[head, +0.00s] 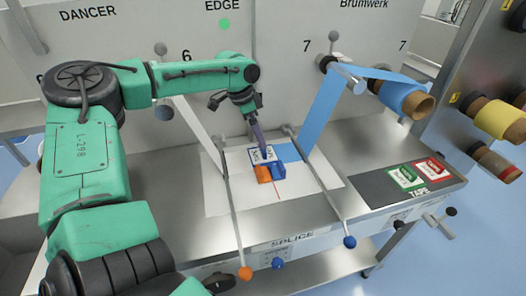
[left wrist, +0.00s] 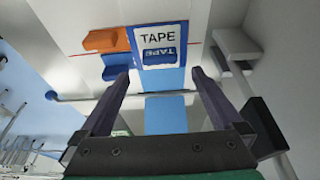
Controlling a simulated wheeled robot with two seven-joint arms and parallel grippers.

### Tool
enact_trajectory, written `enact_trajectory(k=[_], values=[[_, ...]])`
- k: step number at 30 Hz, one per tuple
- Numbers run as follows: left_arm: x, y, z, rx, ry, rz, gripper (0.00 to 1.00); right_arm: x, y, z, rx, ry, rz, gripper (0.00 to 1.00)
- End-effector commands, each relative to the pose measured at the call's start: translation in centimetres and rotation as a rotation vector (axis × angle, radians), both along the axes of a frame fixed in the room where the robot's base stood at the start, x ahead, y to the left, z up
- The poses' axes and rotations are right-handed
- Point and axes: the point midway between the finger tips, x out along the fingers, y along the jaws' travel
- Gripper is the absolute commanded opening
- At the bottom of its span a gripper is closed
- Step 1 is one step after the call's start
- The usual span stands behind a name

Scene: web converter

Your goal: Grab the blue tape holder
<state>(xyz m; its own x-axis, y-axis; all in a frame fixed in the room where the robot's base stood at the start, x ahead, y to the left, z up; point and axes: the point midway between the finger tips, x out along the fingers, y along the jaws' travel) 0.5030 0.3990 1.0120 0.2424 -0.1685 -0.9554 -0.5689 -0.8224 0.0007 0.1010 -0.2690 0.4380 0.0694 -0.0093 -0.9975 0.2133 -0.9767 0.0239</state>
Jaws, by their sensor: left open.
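The blue tape holder (head: 257,156) is a blue-bordered white card marked TAPE. It sits over the white sheet at the middle of the splice table. In the left wrist view the holder (left wrist: 160,32) is just beyond my fingertips, roughly centred between them. My left gripper (head: 263,151) comes down from above, its purple-grey fingers over the holder. In the wrist view the left gripper (left wrist: 163,75) is open, with nothing clasped. Whether the fingers touch the holder cannot be told. My right gripper is not in view.
An orange piece (head: 264,174) and a blue piece lie against the holder. Metal rods (head: 232,205) cross the table on both sides. A blue web (head: 321,108) hangs to the right. Green (head: 405,177) and red (head: 433,169) tape holders lie on a dark mat (head: 381,191).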

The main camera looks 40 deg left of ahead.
Motion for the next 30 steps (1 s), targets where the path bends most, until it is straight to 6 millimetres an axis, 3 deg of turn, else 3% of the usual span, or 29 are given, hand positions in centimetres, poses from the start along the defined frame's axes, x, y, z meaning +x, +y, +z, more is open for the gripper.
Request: enact_trajectory(k=[6, 9, 16, 21, 24, 30], values=[[0.3, -0.4, -3.4, 0.003, 0.007, -0.003, 1.00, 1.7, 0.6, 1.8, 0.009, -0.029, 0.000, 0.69], [0.8, -0.6, -5.0, 0.004, 0.002, -0.002, 1.00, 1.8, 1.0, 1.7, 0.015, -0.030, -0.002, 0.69], [0.9, -0.7, -5.4, 0.001, -0.002, 0.000, 1.00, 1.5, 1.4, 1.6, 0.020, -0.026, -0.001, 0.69], [0.9, -0.7, -5.4, 0.002, -0.001, 0.000, 0.35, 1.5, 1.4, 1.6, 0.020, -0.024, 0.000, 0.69], [0.9, -0.7, -5.4, 0.001, -0.002, 0.000, 0.06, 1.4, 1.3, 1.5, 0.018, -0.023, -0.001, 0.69], [1.0, -0.7, -5.1, 0.001, -0.003, 0.000, 0.06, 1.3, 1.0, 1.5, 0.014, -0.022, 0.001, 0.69]])
